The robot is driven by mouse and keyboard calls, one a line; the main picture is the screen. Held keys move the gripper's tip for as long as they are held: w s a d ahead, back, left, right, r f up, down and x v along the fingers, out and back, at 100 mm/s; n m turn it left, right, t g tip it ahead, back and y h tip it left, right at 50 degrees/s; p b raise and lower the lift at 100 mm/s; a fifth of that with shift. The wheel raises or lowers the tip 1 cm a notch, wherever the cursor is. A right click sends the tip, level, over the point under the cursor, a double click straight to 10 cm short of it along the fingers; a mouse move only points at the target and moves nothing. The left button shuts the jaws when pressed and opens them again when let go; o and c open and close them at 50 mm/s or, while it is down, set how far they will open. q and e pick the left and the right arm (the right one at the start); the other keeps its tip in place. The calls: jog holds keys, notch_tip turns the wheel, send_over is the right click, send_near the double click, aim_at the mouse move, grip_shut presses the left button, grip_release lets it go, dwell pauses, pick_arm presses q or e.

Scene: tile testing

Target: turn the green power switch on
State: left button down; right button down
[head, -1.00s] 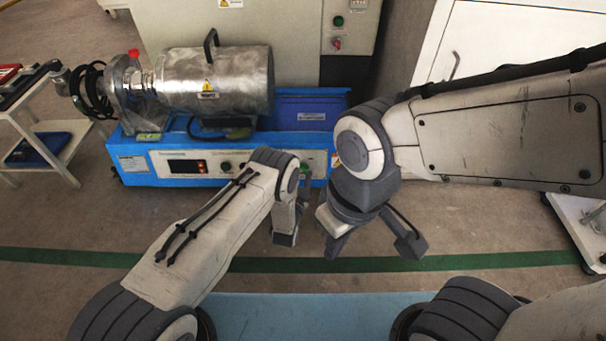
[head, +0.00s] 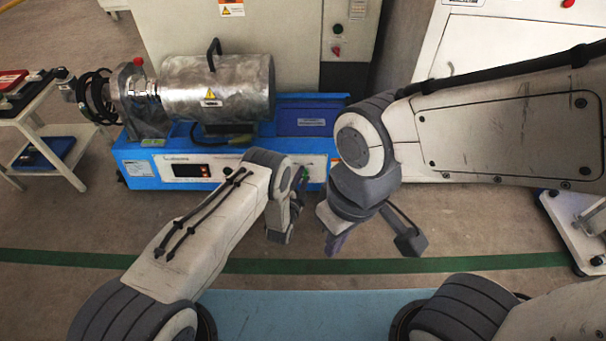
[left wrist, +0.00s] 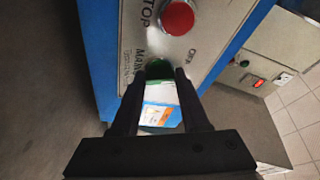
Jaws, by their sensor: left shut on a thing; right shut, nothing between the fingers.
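The green power switch (left wrist: 158,68) is a round green knob on the white front panel of the blue machine, below a red stop button (left wrist: 177,17) in the left wrist view. My left gripper (left wrist: 160,82) is shut on the green knob, with its dark fingers on both sides of it. In the head view my left gripper (head: 304,180) is at the right part of the machine's front panel, and the arm and wrist hide much of the switch area.
The blue machine base (head: 140,172) carries a metal cylinder (head: 225,82) and has a display (head: 190,170) with a small red glow. A grey cabinet (head: 275,40) stands behind. A white trolley (head: 55,165) is at left. The floor in front is clear.

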pick_arm(q)
jog(key=shift+r+m+g+y+p, duration=0.1)
jog(key=shift+m+g+y+p, duration=0.3)
jog(key=shift+m+p, duration=1.1)
jog(key=shift+r+m+g+y+p, duration=0.15)
jog(key=shift+m+g+p, duration=0.5)
jog(key=shift+m, duration=1.8)
jog(key=shift+f+m+g+y+p, duration=0.1)
jog(key=shift+m+g+y+p, duration=0.15)
jog(key=shift+m+g+p, duration=1.15)
jog(key=shift+m+t+b, duration=0.45)
jog(key=shift+m+t, duration=0.2)
jog(key=shift+m, duration=0.1)
jog(key=shift+c, duration=2)
grip_release()
jog(key=shift+r, duration=0.1)
jog(key=p+v, duration=0.6)
jog(key=v, duration=0.4)
jog(key=shift+s, duration=0.25)
